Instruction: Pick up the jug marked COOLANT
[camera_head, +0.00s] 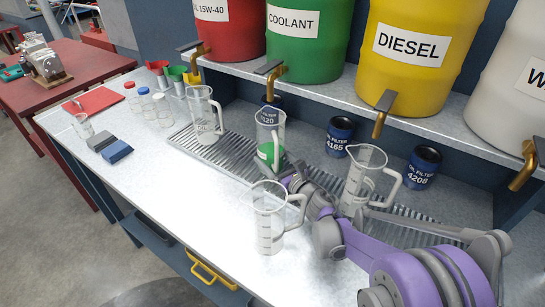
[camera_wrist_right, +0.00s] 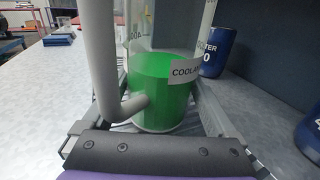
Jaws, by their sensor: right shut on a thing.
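The COOLANT jug (camera_head: 269,130) is clear, with a handle and green liquid in its lower part. It stands upright at the drip grate below the green drum's tap. My left gripper is in neither view.
Other clear jugs stand at the left (camera_head: 204,115), front (camera_head: 268,220) and right (camera_head: 362,180), the last close to my right arm. Blue filter cans (camera_head: 339,136) stand behind. The green drum (camera_head: 308,45) and its tap (camera_head: 272,80) are above. The counter (camera_head: 190,190) is bare front left.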

